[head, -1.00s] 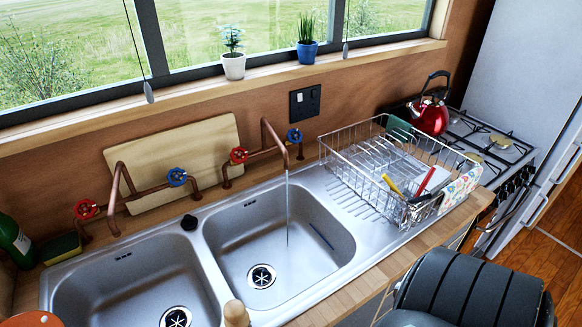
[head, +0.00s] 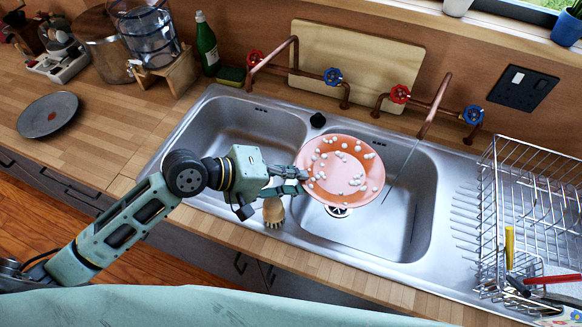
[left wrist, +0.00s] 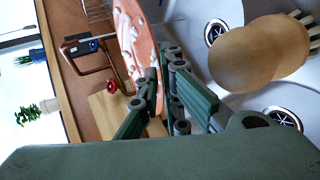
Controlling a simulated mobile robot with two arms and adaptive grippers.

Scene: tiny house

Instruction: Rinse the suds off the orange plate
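The orange plate (head: 335,188), dotted with white suds, is held tilted over the right sink basin (head: 408,225). My left gripper (head: 299,180) is shut on the plate's left edge. The left wrist view shows the fingers (left wrist: 158,85) closed on the sudsy plate (left wrist: 130,38). A thin water stream (head: 405,163) runs from the right copper tap (head: 435,105) into this basin, just right of the plate and apart from it. My right gripper is not in view.
A wooden brush (head: 273,212) stands by the sink's front edge, under my gripper. A wire dish rack (head: 500,205) stands at the right. A grey plate (head: 48,113) lies on the left counter. The left basin (head: 235,135) is empty.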

